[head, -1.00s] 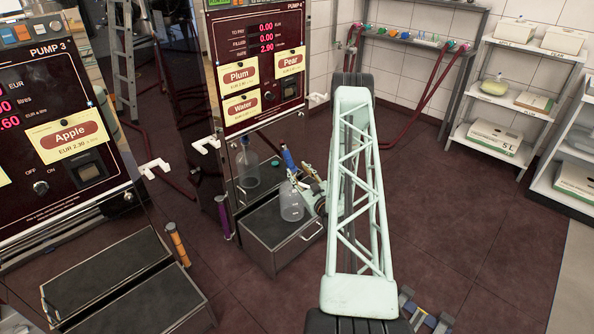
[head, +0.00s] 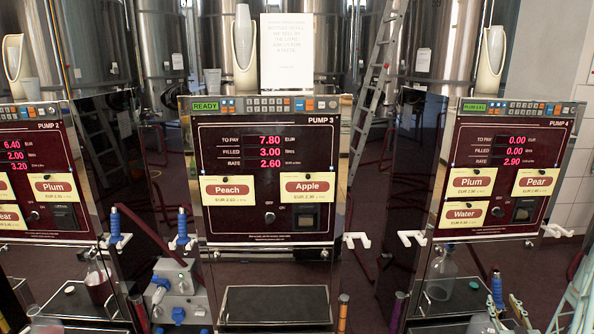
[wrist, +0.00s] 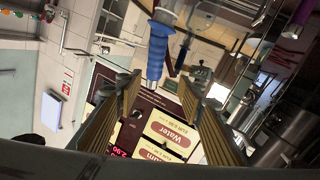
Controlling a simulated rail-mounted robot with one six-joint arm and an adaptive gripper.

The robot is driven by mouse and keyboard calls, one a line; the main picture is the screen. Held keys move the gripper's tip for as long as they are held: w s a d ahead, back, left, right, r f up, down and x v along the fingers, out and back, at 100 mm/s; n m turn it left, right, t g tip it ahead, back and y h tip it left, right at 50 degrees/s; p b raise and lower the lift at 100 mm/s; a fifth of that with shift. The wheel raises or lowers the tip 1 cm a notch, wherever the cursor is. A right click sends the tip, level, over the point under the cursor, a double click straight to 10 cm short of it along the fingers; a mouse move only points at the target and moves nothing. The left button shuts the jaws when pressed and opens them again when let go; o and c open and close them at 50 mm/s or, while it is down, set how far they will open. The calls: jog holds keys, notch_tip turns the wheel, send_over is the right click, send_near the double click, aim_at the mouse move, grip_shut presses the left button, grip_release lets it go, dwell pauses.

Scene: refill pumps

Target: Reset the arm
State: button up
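My gripper (wrist: 158,82) is open in the wrist view, its two ribbed tan fingers spread apart with nothing between them. A blue-handled nozzle (wrist: 155,55) hangs just past the fingertips; I cannot tell whether it touches them. Behind it is the pump 4 front with its Water label (wrist: 172,130), seen upside down. In the head view, pump 4 (head: 500,185) stands at the right. A part of my pale green arm (head: 575,300) shows at the lower right edge; my gripper is out of that view. A clear bottle (head: 482,323) is partly cut off at the bottom.
Pump 3 (head: 268,185) stands in the middle, its display reading 7.80, and pump 2 (head: 40,190) at the left. White hooks (head: 356,239) stick out from the pump sides. A ladder (head: 375,95) and steel tanks (head: 305,40) stand behind. Another bottle (head: 440,280) sits inside pump 4.

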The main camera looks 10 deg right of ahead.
jog(key=w+a+r+n+g+y, duration=0.1)
jog(key=w+a+r+y, duration=0.1)
jog(key=w+a+r, duration=0.55)
jog(key=w+a+r+n+g+y, duration=0.15)
jog(key=w+a+r, duration=0.5)
jog(key=r, duration=0.65)
jog(key=a+r+g+y, duration=0.2)
jog(key=a+r+g, duration=0.1)
jog(key=a+r, duration=1.5)
jog(key=s+a+r+g, duration=0.1)
jog(key=s+a+r, duration=0.2)
jog(key=s+a, duration=0.45)
jog(key=s+a+r+g+y, duration=0.1)
jog(key=s+a+r, duration=0.3)
jog(key=s+a, duration=0.3)
jog(key=s+a+r+g, duration=0.1)
jog(key=s+a+r, duration=0.3)
jog(key=a, duration=0.5)
jog(key=s+a, duration=0.4)
jog(key=s, duration=0.5)
jog(key=s+a+g+y, duration=0.1)
jog(key=s+a, duration=0.4)
jog(key=s, duration=0.5)
jog(key=s+a+g+y, duration=0.1)
jog(key=s+a, duration=0.4)
jog(key=s, duration=0.4)
jog(key=shift+s+a+n, duration=0.15)
jog(key=shift+a+n, duration=0.05)
jog(key=shift+n, duration=0.15)
jog(key=shift+g+y, duration=0.25)
